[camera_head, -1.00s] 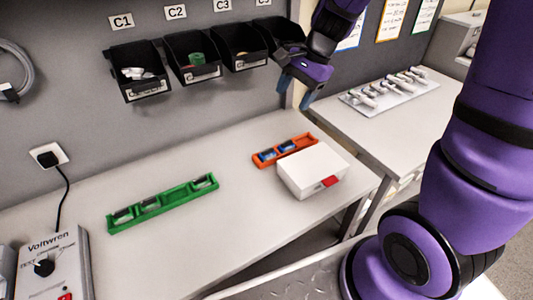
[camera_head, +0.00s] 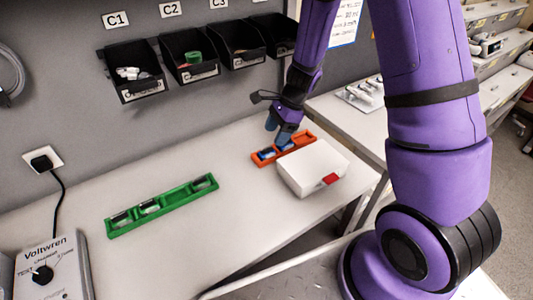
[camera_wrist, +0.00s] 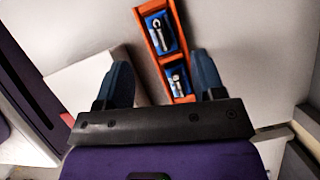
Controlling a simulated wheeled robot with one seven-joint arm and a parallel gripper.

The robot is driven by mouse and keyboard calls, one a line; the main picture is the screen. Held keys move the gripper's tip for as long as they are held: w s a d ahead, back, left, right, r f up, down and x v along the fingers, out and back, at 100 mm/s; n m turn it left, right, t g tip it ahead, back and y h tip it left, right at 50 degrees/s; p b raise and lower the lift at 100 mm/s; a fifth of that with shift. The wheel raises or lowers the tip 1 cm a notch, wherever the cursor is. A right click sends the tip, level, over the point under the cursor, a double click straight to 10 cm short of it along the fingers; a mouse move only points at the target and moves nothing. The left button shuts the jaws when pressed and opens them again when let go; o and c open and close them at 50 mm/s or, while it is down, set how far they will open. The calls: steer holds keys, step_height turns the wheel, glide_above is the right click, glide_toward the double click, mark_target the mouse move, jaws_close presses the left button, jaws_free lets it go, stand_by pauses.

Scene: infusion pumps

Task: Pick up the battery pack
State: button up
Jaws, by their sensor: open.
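Blue battery packs sit in the orange tray (camera_head: 256,162) on the bench. One pack (camera_head: 266,154) lies in the tray's left part, and another is partly hidden by my gripper. In the wrist view the orange tray (camera_wrist: 141,17) holds two blue packs: a farther one (camera_wrist: 160,32) and a nearer one (camera_wrist: 180,82). My gripper (camera_head: 280,134) is over the tray, pointing down. In the wrist view its two fingers (camera_wrist: 161,82) are spread apart, with the nearer pack showing between them, closer to the right finger. Nothing is held.
A white box (camera_head: 312,167) with a red label stands right beside the orange tray. A green tray (camera_head: 178,199) with dark packs lies to the left. Black bins (camera_head: 190,55) hang on the wall behind. The bench between the trays is clear.

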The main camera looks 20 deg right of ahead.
mark_target(268, 147)
steer(key=shift+x, duration=2.9)
steer(key=shift+w+a, duration=0.1)
steer(key=shift+w, duration=0.1)
steer(key=shift+r, duration=0.1)
steer(key=c, duration=1)
